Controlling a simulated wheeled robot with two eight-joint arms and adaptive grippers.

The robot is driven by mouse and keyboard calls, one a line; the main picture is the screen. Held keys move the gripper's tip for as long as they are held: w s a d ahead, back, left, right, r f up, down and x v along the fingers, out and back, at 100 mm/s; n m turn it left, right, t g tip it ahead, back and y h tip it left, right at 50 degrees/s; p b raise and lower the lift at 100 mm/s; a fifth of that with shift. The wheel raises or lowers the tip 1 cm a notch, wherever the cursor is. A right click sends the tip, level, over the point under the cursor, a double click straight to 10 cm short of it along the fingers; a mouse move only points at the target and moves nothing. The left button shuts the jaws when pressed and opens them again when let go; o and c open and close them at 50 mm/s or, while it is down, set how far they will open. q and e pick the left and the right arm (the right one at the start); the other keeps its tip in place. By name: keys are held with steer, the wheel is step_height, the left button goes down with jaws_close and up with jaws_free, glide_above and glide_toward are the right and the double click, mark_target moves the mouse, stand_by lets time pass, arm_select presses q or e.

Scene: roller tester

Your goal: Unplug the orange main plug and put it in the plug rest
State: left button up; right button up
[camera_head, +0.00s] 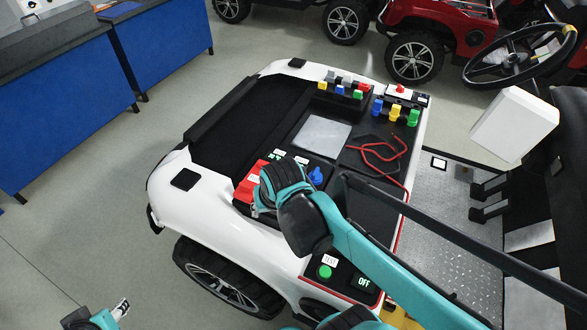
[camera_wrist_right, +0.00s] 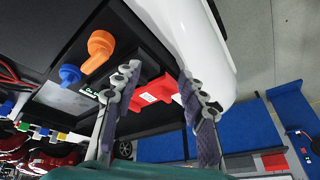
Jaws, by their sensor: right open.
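The orange main plug (camera_wrist_right: 100,46) shows in the right wrist view, upper left, its narrower end against the black panel. A blue plug (camera_wrist_right: 70,75) is beside it; the blue one also shows in the head view (camera_head: 316,176). My right gripper (camera_wrist_right: 158,75) is open and empty, its fingers on either side of a red block (camera_wrist_right: 150,95), apart from the orange plug. In the head view my right arm hides the orange plug and most of that gripper. My left gripper (camera_head: 119,309) is at the lower left, partly seen. I cannot tell which part is the plug rest.
The white vehicle body (camera_head: 215,245) holds the black panel. A grey plate (camera_head: 320,134), red cables (camera_head: 380,152) and rows of coloured connectors (camera_head: 396,112) lie farther back. A green button (camera_head: 325,272) is in front. Blue cabinets (camera_head: 55,110) stand left; open floor lies between.

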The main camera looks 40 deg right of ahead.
steer(key=w+d+m+g+p, duration=0.1)
steer(key=d+m+p, duration=0.1)
steer(key=d+p, duration=0.1)
steer(key=d+m+g+p, duration=0.2)
steer(key=d+m+p, duration=0.1)
steer(key=d, duration=0.1)
steer(key=w+d+m+g+p, duration=0.1)
steer(key=d+m+p, duration=0.1)
steer(key=d, duration=0.2)
steer(key=shift+w+d+r+m+y+p, duration=0.1)
steer(key=shift+w+r+m+y+p, duration=0.2)
steer(key=shift+m+y+p, duration=0.1)
steer(key=shift+d+f+g, duration=0.2)
steer(key=shift+g, duration=0.1)
steer(key=shift+s+f, duration=0.15)
steer(key=shift+f, duration=0.25)
step_height(320, 180, down, 7)
steer(key=shift+f+b, duration=0.1)
steer(key=shift+b, duration=1.1)
arm_select(q)
step_height(320, 180, up, 8)
steer(key=shift+r, duration=0.2)
steer(key=shift+s, duration=0.1)
arm_select(e)
jaws_close()
